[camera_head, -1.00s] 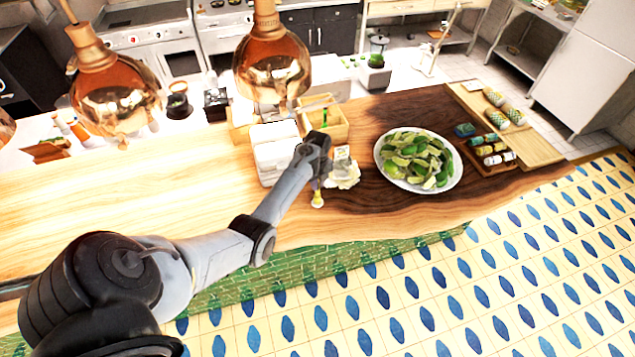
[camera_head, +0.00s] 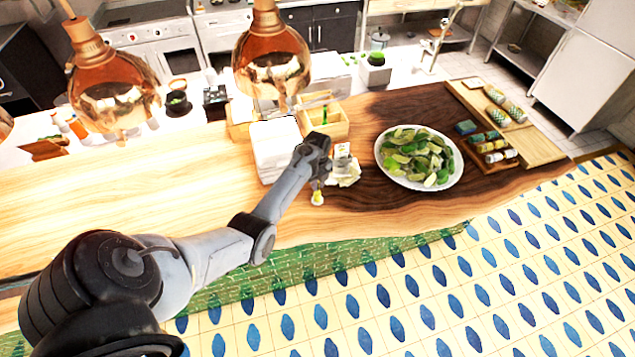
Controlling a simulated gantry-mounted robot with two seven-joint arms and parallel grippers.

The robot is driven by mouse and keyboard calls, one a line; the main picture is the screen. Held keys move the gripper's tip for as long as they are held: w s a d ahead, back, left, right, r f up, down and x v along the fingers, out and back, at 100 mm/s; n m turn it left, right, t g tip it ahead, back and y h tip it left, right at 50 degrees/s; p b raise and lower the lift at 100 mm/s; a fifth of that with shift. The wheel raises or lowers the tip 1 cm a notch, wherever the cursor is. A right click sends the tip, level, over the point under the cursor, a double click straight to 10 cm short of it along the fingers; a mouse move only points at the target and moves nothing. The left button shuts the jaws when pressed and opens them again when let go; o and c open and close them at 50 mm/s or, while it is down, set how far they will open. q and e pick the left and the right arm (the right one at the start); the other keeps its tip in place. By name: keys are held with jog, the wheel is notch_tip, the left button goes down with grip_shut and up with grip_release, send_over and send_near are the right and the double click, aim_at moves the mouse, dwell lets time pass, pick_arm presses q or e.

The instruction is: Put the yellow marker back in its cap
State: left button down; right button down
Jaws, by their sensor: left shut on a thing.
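My left gripper (camera_head: 321,177) is above the near edge of the wooden counter, its jaws shut and pointing down. A small yellow piece (camera_head: 317,197) shows just below the fingertips, with a pale lower end close to the counter. I take it as the yellow marker, held in the jaws. It is too small to tell marker from cap, or whether the two are joined. The fingers hide its upper part. My right gripper is not in view.
A crumpled paper with a small card (camera_head: 343,164) lies right of the gripper. A white box stack (camera_head: 274,148) stands left, a wooden caddy (camera_head: 335,127) behind. A plate of green leaves (camera_head: 455,176) is further right. Copper lamps (camera_head: 268,58) hang above. Bare counter (camera_head: 130,195) lies left.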

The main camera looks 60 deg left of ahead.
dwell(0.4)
pick_arm(q)
jog(key=shift+f, duration=0.1)
dwell(0.4)
jog(key=c, duration=1)
grip_release()
jog(key=o, duration=0.5)
